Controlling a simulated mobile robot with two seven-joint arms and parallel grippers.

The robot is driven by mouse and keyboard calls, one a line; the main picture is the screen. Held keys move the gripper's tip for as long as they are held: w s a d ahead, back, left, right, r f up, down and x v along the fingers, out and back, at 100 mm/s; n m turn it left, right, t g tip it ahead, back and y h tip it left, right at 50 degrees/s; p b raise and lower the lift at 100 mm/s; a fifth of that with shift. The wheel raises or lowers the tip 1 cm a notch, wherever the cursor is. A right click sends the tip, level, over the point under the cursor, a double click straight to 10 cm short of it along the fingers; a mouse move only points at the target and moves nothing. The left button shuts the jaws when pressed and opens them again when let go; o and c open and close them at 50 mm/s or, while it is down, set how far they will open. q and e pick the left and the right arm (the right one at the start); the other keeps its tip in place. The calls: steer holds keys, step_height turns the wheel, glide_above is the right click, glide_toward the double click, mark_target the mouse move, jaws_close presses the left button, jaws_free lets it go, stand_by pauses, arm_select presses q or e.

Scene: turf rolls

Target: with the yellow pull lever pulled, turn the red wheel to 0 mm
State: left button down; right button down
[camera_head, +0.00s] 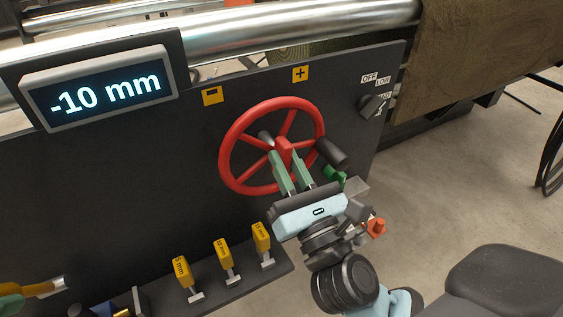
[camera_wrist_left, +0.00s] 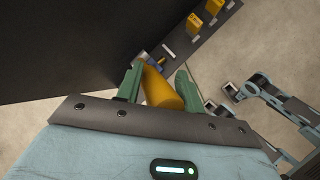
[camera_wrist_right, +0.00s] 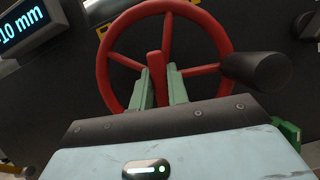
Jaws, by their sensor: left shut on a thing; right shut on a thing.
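The red wheel (camera_head: 230,138) is on the dark panel, with a dark handle knob (camera_head: 331,153) at its right rim. My right gripper (camera_head: 289,172) is shut on the red middle part of the wheel; whether on hub or spoke is hard to tell. In the right wrist view its green fingers (camera_wrist_right: 161,85) stand on both sides of that red part (camera_wrist_right: 155,63). The display (camera_head: 106,91) reads -10 mm. The yellow pull lever (camera_wrist_left: 160,90) is between the fingers of my left gripper (camera_wrist_left: 160,82), which is shut on it. The lever (camera_head: 44,287) shows at the lower left in the head view.
Yellow minus (camera_head: 212,96) and plus (camera_head: 300,73) plates sit above the wheel. Several yellow gauge blocks (camera_head: 224,250) stand on a dark ledge below it. A selector knob (camera_head: 372,105) is to the right. A turf roll (camera_head: 480,45) lies at the upper right.

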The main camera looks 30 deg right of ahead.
steer(key=shift+d+m, duration=0.2)
steer(key=shift+m, duration=0.2)
steer(key=shift+m+g+h, duration=0.35)
steer(key=shift+m+h, duration=0.65)
steer(key=shift+m, duration=0.9)
steer(key=shift+m+g+h, duration=0.35)
steer(key=shift+m+h, duration=0.65)
steer(key=shift+m, duration=0.9)
steer(key=c, duration=1.4)
jaws_free()
steer(key=shift+o, duration=0.2)
steer(key=shift+r, duration=0.65)
step_height(320, 180, up, 9)
steer(key=shift+f, duration=0.15)
